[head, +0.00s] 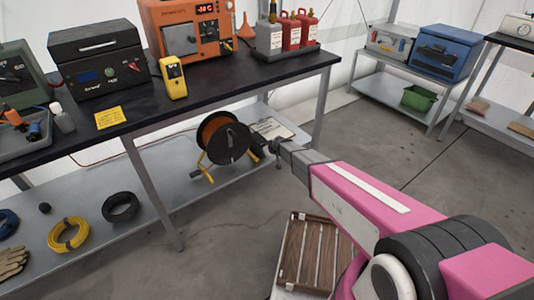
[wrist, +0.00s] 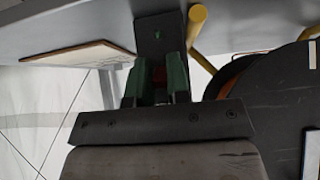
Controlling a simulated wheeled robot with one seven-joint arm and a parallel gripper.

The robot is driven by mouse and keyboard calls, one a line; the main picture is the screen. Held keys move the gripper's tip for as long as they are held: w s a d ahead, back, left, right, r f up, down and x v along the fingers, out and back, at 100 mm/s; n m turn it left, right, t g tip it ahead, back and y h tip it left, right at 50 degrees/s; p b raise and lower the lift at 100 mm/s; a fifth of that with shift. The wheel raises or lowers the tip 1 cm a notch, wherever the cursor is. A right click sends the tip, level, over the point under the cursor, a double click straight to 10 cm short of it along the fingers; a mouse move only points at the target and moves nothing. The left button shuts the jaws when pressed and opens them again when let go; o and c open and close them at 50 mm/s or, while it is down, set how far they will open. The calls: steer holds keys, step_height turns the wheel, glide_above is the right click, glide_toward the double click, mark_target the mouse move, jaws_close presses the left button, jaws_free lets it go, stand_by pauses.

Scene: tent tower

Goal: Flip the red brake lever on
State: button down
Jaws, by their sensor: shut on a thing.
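The cable reel (head: 222,138), a black disc with an orange rim on a yellow frame, stands on the lower shelf in the head view. Its dark side fills the right of the wrist view (wrist: 275,110). My gripper (head: 274,147) is just right of the reel, at a dark bracket. In the wrist view its green fingers (wrist: 158,78) are closed around a part at the dark upright plate (wrist: 158,35). I cannot make out the lever's angle.
A paper or board (head: 272,129) lies on the shelf behind my gripper. The black workbench (head: 215,82) is above the shelf, its front leg (head: 155,195) left of the reel. A wooden slatted pallet (head: 312,250) lies on the floor below my arm.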

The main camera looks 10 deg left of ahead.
steer(key=shift+r+h, duration=0.15)
steer(key=shift+h, duration=0.25)
stand_by(0.4)
steer(key=c, duration=1.1)
jaws_free()
steer(key=v, duration=1)
steer(key=shift+w+d+r, duration=0.1)
steer(key=shift+d+r, duration=0.1)
steer(key=shift+r, duration=0.15)
